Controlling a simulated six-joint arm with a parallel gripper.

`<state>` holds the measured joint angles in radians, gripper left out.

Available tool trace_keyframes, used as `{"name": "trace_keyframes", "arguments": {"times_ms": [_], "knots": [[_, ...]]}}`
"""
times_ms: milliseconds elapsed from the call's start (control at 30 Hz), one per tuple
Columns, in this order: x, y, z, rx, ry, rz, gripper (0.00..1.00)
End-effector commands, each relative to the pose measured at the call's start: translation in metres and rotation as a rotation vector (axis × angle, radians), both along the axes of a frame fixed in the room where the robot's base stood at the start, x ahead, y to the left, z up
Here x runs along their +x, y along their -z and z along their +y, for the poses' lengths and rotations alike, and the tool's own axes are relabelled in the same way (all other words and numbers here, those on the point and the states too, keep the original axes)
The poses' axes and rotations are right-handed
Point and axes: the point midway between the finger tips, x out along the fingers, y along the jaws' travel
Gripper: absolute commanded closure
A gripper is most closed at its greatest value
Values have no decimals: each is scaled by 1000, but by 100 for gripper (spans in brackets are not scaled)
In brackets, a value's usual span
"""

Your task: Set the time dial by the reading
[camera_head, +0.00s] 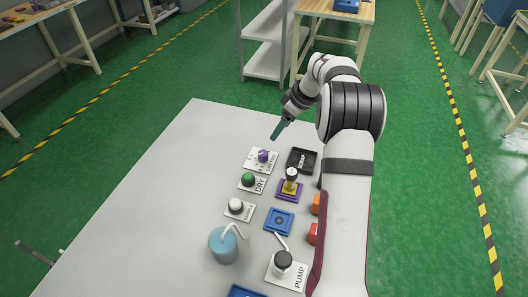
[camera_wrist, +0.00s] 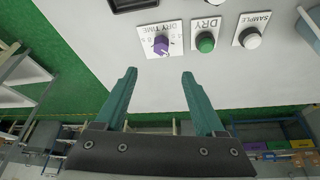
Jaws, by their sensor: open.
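The time dial is a purple knob (camera_head: 263,156) on a white plate with printed marks, at the far end of the row on the grey table. In the wrist view the purple knob (camera_wrist: 161,45) sits on the plate labelled DRY TIME (camera_wrist: 158,37), beyond my fingertips. My gripper (camera_head: 276,135) is in the air near the dial, apart from it. In the wrist view my gripper (camera_wrist: 159,75) has its two teal fingers spread with nothing between them. The reading itself is too small to make out.
A green DRY button (camera_head: 248,179) and a white SAMPLE button (camera_head: 236,205) stand near the dial. A black tray (camera_head: 301,161), a yellow-and-black piece on a purple base (camera_head: 290,185), a blue square holder (camera_head: 279,221), a bottle (camera_head: 223,246) and a PUMP (camera_head: 283,263) are close by. The table's left side is clear.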

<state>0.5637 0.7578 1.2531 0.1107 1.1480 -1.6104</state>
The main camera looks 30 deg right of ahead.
Motion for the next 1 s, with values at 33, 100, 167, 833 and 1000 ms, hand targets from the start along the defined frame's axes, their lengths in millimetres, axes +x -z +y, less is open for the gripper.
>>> {"name": "trace_keyframes", "arguments": {"times_ms": [33, 100, 167, 833, 1000], "knots": [[3, 10, 3, 2, -4, 5, 29], [9, 28, 7, 2, -4, 6, 29], [15, 46, 11, 2, -5, 7, 29], [49, 139, 31, 0, -7, 5, 29], [49, 138, 31, 0, -7, 5, 41]]}}
